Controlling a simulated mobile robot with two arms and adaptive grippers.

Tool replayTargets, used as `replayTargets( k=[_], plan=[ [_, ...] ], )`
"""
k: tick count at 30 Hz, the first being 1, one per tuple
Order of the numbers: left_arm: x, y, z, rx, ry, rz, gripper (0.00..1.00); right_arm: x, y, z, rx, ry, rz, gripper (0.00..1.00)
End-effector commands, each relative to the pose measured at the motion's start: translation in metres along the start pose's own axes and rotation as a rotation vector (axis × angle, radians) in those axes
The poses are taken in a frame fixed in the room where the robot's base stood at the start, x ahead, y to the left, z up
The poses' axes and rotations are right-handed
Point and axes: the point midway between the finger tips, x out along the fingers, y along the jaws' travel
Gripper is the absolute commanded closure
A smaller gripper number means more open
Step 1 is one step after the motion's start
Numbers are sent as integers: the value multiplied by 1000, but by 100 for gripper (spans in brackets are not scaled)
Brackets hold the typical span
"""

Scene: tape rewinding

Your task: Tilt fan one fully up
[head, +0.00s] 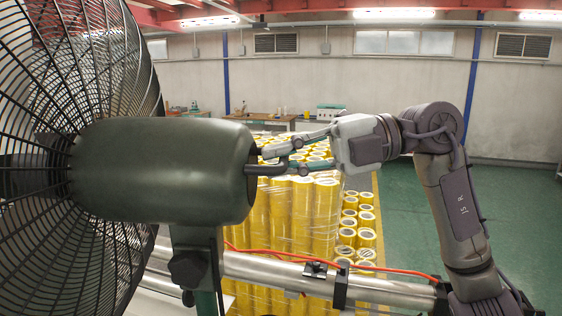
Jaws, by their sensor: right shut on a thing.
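The fan (165,170) fills the left of the head view. Its dark green motor housing lies roughly level, with the round wire cage (75,70) at its left end. A stand with a dark knob (188,268) holds the housing from below. My right gripper (256,160) comes in from the right and is shut on the rear end of the housing. Its fingertips are at the housing's right end face, and the exact part between them is partly hidden. My left gripper is not in view.
Stacks of yellow tape rolls (305,215) stand behind and below my right gripper. A metal rail (265,272) with a red cable (375,268) crosses the front. A workbench (265,119) stands along the back wall. Open green floor (400,215) lies at the right.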

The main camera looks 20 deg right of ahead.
Motion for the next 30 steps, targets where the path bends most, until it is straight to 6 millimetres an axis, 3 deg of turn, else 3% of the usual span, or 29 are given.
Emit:
replayTargets(
  k=[1,3,10,24,25,30],
  plan=[
    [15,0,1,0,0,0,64,-1,-14,0,-2,1,15,100],
    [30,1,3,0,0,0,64,-4,-23,0,-9,0,52,100],
    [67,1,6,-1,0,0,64,-16,-43,-3,-31,3,173,100],
    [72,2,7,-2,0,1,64,-22,-41,-4,-42,2,222,100],
    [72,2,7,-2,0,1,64,-22,-40,-4,-42,2,223,87],
    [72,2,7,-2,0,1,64,-22,-40,-4,-42,2,223,62]
  ],
)
